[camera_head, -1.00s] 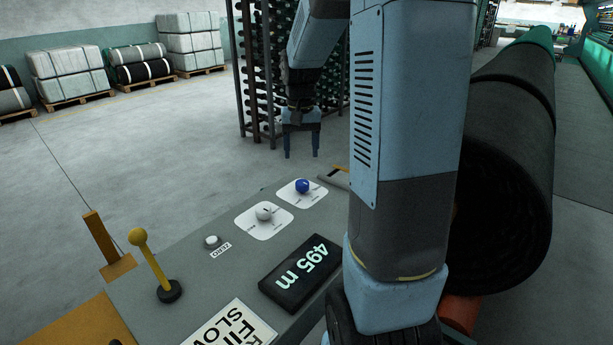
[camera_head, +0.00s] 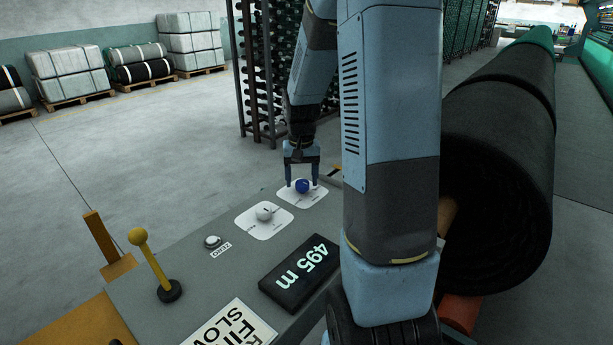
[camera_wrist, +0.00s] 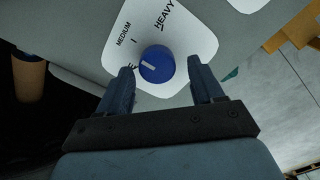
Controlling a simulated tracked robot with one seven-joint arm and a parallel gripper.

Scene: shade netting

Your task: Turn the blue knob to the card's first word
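The blue knob (camera_head: 302,186) sits on a white plate (camera_head: 314,197) at the far end of the grey console. In the wrist view the knob (camera_wrist: 157,65) has a white mark pointing left, towards a word mostly hidden by the left finger. The words MEDIUM and HEAVY are readable on the plate. My gripper (camera_head: 302,182) is over the knob, pointing down. In the wrist view its open fingers (camera_wrist: 161,70) are on either side of the knob, with small gaps seen. A white card (camera_head: 232,326) is cut off by the lower edge; SLOW and parts of other words show.
A white knob (camera_head: 265,213) on its own plate is close to the blue one. A ZERO button (camera_head: 212,241), a 495 m display (camera_head: 301,273) and a yellow-topped lever (camera_head: 152,262) are nearer. A large black netting roll (camera_head: 503,180) lies to the right.

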